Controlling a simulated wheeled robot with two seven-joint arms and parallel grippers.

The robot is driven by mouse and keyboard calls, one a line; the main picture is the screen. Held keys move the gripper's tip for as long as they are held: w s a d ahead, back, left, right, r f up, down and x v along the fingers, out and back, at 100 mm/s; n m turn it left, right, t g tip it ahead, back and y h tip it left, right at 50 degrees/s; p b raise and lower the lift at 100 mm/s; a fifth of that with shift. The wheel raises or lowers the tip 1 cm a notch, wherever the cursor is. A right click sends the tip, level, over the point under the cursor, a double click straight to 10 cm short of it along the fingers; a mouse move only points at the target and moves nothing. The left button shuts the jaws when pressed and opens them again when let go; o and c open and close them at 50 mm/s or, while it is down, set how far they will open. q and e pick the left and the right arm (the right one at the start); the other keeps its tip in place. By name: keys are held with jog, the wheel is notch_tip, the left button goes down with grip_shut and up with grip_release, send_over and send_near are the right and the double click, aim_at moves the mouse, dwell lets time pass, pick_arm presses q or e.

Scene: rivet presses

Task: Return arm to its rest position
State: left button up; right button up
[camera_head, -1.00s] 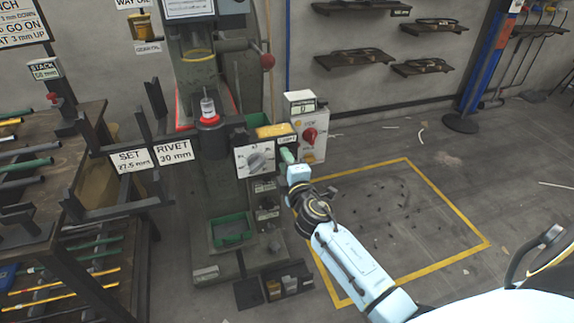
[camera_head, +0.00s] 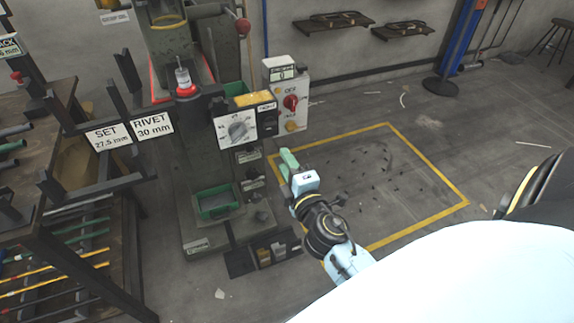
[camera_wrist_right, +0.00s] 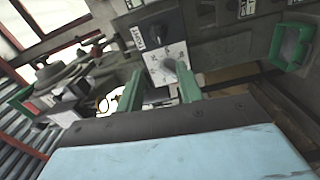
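My right arm comes in from the lower right of the head view. Its gripper (camera_head: 287,162) has green fingers and sits to the right of and below the press's dial box (camera_head: 237,130), apart from it. In the right wrist view the two green fingers of this gripper (camera_wrist_right: 160,92) stand wide apart with nothing held between them. The dial (camera_wrist_right: 172,66) shows beyond the gap. My left gripper is not in view.
The rivet press (camera_head: 182,190) stands left of my right arm, with a switch box (camera_head: 290,103) and a green-rimmed tray (camera_head: 218,201) on it. A rod rack (camera_head: 60,230) is at far left.

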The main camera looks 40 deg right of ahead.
jog(key=s+d+f+m+g, duration=0.1)
jog(key=s+f+m+g, duration=0.3)
jog(key=f, duration=0.4)
jog(key=s+d+f+m+g, duration=0.1)
jog(key=s+f+m+g, duration=0.25)
jog(key=f, duration=0.45)
jog(key=s+a+f+m+g+y, duration=0.4)
jog(key=s+f+g, duration=0.4)
jog(key=s+f, duration=0.55)
pick_arm(q)
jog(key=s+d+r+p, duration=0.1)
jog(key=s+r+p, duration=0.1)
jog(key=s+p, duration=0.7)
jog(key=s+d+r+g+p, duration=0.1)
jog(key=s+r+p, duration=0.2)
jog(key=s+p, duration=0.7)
jog(key=p, duration=0.5)
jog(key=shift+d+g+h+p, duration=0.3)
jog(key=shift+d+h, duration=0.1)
pick_arm(e)
jog(key=s+a+r, duration=0.1)
jog(key=s+r, duration=0.2)
jog(key=s, duration=0.6)
jog(key=s+a+r+g, duration=0.1)
jog(key=s+r, duration=0.2)
jog(key=s, duration=0.6)
jog(key=shift+s+a+r, duration=0.15)
jog(key=shift+a+r, duration=0.15)
jog(key=shift+a, duration=0.05)
